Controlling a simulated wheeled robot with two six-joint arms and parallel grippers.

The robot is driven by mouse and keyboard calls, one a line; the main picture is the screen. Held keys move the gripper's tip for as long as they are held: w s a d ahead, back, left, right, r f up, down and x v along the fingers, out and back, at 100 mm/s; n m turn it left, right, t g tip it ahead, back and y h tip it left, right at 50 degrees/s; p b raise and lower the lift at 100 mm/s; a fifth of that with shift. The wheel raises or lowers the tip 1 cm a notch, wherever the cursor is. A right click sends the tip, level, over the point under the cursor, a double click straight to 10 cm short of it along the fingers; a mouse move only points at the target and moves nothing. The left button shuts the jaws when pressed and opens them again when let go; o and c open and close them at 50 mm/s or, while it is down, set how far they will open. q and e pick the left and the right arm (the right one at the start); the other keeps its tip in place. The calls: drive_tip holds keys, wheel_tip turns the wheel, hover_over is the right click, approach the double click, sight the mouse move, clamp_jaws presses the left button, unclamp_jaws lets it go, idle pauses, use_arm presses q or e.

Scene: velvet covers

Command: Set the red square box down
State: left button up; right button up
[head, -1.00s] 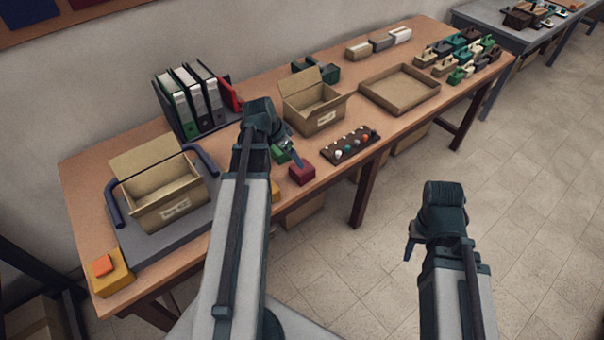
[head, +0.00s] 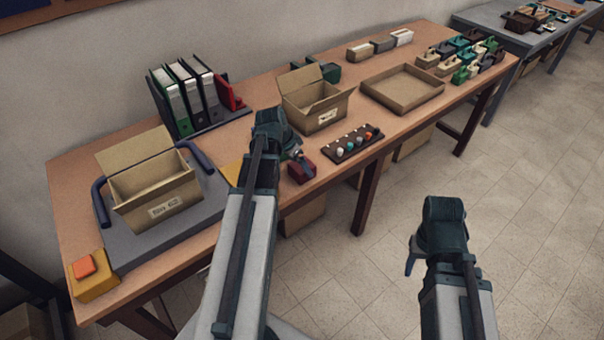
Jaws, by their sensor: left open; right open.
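The red square box (head: 301,172) sits on the wooden table near its front edge. My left gripper (head: 299,155) is open just above and behind the box, partly overlapping it in the picture. Whether a finger touches the box I cannot tell. My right gripper (head: 412,258) is open and empty, out in front of the table over the floor.
A dark strip with several coloured knobs (head: 351,145) lies right of the red box. Behind it stand an open carton (head: 322,116) and a shallow tray (head: 376,98). A yellow piece (head: 231,173) shows left of my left arm. Another open carton (head: 150,216) stands at left.

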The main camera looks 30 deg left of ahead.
use_arm(q)
drive_tip(key=b+x, duration=0.2)
drive_tip(key=x, duration=0.1)
drive_tip(key=shift+f, duration=0.2)
drive_tip(key=shift+r, duration=0.1)
use_arm(e)
wheel_tip(320, 180, down, 3)
drive_tip(key=shift+r, duration=0.1)
use_arm(q)
drive_tip(key=shift+c, duration=0.2)
